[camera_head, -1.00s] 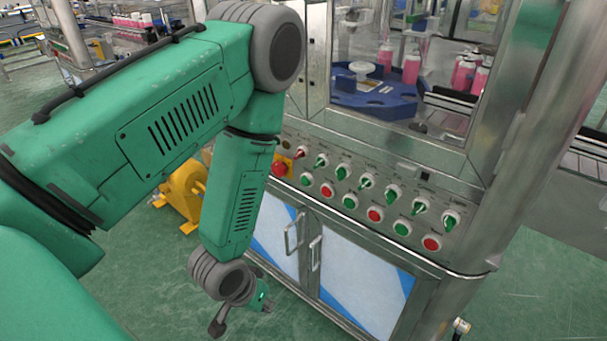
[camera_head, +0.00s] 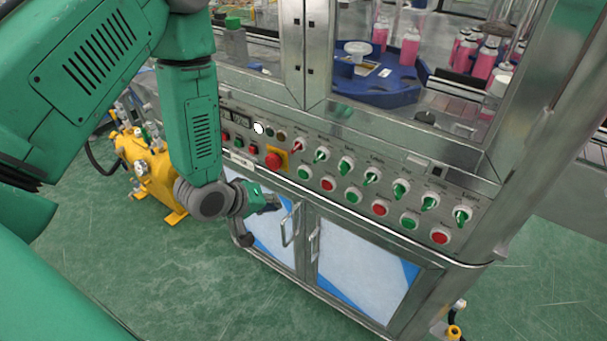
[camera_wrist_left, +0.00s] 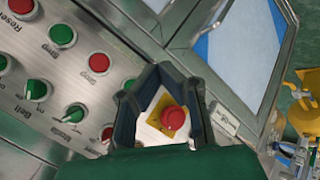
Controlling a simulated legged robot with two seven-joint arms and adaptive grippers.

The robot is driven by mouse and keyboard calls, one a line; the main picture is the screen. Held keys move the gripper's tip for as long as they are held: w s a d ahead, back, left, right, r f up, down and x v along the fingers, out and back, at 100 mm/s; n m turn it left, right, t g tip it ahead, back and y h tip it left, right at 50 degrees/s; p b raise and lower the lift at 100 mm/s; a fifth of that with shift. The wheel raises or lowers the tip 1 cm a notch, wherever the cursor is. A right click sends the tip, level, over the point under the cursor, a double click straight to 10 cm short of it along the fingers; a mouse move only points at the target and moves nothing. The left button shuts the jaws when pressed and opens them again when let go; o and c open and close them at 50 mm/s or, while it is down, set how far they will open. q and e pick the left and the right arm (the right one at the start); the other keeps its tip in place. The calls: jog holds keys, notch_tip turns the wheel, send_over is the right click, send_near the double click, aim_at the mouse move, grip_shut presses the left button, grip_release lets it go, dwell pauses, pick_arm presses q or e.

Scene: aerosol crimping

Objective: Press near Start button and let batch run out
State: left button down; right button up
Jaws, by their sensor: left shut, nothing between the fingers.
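The machine's control panel (camera_head: 340,185) carries a lower row of alternating green and red push buttons. Green buttons show at the left (camera_head: 304,173), the middle (camera_head: 353,195) and the right (camera_head: 409,222); I cannot tell from the head view which is labelled Start. In the left wrist view, a green button (camera_wrist_left: 62,35) and a red button (camera_wrist_left: 99,62) lie left of the fingers. My left gripper (camera_head: 272,204) is shut and empty, below the panel's left part and in front of the cabinet. It also shows in the left wrist view (camera_wrist_left: 160,69). My right gripper is out of view.
A red mushroom button (camera_head: 274,160) on a yellow plate protrudes from the panel, and my fingers frame it in the wrist view. Green selector knobs (camera_head: 371,177) line the upper row. Cabinet handles (camera_head: 289,228) stick out below. A yellow machine (camera_head: 148,165) stands at left.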

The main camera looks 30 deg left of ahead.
aim_at(303, 174)
pick_arm(q)
jog(key=w+b, duration=0.1)
jog(key=w, duration=0.7)
jog(key=shift+w+d, duration=0.4)
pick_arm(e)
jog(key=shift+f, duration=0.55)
pick_arm(q)
jog(key=shift+a, duration=0.1)
jog(key=shift+a+f, duration=0.15)
jog(key=shift+a, duration=0.15)
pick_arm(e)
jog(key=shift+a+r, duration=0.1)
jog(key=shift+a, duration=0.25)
pick_arm(q)
jog(key=shift+d, duration=0.3)
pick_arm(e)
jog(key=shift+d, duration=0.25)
pick_arm(q)
jog(key=shift+w, duration=0.1)
